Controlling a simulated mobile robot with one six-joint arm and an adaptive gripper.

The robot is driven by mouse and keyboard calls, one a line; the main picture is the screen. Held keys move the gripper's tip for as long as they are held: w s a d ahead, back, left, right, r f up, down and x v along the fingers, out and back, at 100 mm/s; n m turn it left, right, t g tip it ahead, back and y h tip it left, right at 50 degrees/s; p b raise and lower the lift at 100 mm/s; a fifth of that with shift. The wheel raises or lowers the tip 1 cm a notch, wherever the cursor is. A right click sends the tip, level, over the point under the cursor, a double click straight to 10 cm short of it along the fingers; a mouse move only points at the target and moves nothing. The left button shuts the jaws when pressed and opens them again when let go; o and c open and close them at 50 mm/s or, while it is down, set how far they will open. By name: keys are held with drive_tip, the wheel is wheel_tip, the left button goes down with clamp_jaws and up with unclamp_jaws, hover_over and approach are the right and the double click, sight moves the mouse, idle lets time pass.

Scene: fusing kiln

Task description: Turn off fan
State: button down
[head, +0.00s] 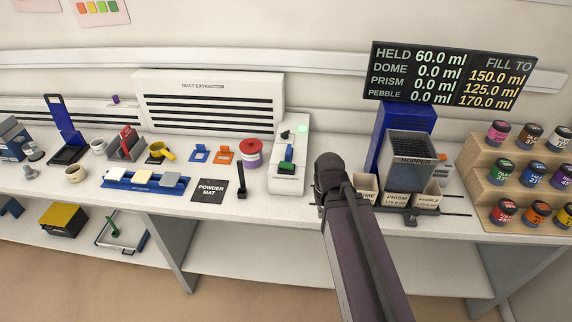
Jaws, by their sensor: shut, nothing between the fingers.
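The fan is a white dust extractor (208,88) with dark horizontal slots, standing against the back wall. To its right, a pale control box (291,180) lies on the worktop. A green lamp (303,128) glows at its upper end. A blue and green slider or switch piece (288,155) sits in a slot near its middle; its exact setting is too small to tell. My arm rises from the bottom of the view, its dark joint just right of the box. My gripper is not visible.
A hopper (411,148) with small cups in front stands to the right of the arm, below a display board (450,75). Paint jars fill a wooden rack (490,205) at far right. A red-purple jar (249,155) and powder mat (210,190) lie left of the box.

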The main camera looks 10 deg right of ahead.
drive_tip(key=shift+w+r, duration=0.1)
wheel_tip(320, 180, up, 16)
drive_tip(key=m+y+p, duration=0.2)
drive_tip(key=m+p, duration=1.4)
drive_tip(key=m, duration=0.4)
hover_over(284, 163)
drive_tip(key=d, duration=0.3)
drive_tip(key=shift+s+a+r, duration=0.1)
drive_tip(key=shift+s+r, duration=0.1)
drive_tip(key=shift+s, duration=0.2)
drive_tip(key=shift+f, duration=0.2)
drive_tip(key=a+f+b, duration=0.1)
drive_tip(key=f+b, duration=0.8)
drive_tip(key=a+f+b, duration=0.1)
drive_tip(key=f+b, duration=0.3)
drive_tip(key=shift+w+a+f, duration=0.15)
drive_tip(key=shift+w+a, duration=0.15)
drive_tip(key=shift+a, duration=0.05)
drive_tip(key=shift+d+f+m+b, duration=0.1)
drive_tip(key=shift+d+m+b, duration=0.1)
drive_tip(key=shift+m+b, duration=0.1)
